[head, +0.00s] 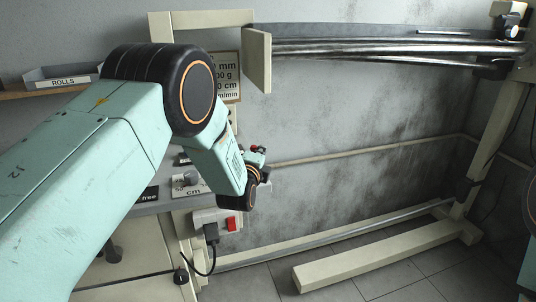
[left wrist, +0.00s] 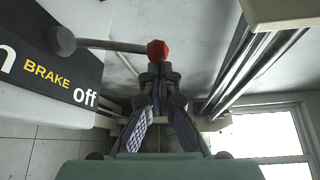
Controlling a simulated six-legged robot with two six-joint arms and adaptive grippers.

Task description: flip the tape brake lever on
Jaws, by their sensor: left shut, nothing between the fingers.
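The brake lever shows in the left wrist view as a metal rod (left wrist: 110,45) with a red knob (left wrist: 158,50). It runs right from a dark pivot (left wrist: 62,40) on the black panel (left wrist: 35,45). The panel reads "BRAKE" and "off", with a cut-off "n" at the left edge; the rod points toward the "off" side. My left gripper (left wrist: 158,80) is shut and empty, its fingertips just below the knob in that view; I cannot tell whether they touch. In the head view my left gripper (head: 259,164) is small beyond my wrist, and my arm hides most of the panel.
A red switch (head: 231,224) and a black plug (head: 211,234) sit below my wrist. A cream frame (head: 258,62) and metal rails (head: 390,46) stand above and to the right. A tray marked ROLLS (head: 62,78) is at the left. The floor at right holds a cream beam (head: 375,257).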

